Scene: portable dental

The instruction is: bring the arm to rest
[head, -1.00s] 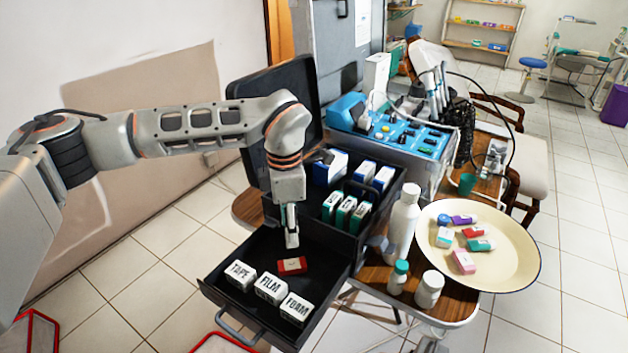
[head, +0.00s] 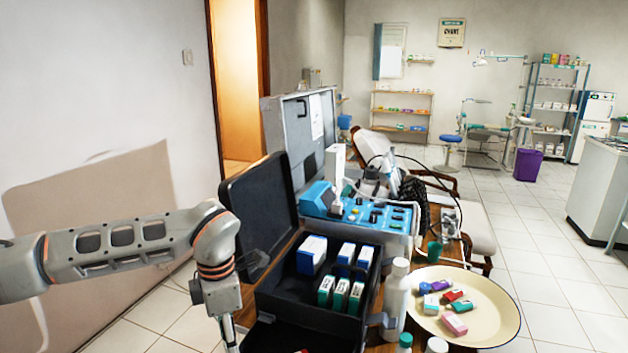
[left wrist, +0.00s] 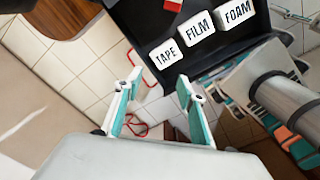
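My left arm comes in from the left in the head view, with its wrist hanging down beside the black case (head: 322,318). My left gripper (head: 230,345) is cut off by the bottom edge there. In the left wrist view my left gripper (left wrist: 160,82) has its two fingers apart with nothing between them. Beyond the fingers lies the open drawer (left wrist: 150,14) with white blocks marked TAPE (left wrist: 166,54), FILM (left wrist: 198,25) and FOAM (left wrist: 237,12), and a red piece (left wrist: 173,5). Grey and teal arm parts show at the right there; the state of my right gripper is unclear.
Boxes stand in the case, including a blue-and-white box (head: 311,256). A blue control unit (head: 372,216) is behind it. A white bottle (head: 395,302) and a cream basin (head: 500,325) with several small items stand to the right. Tiled floor is open farther right.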

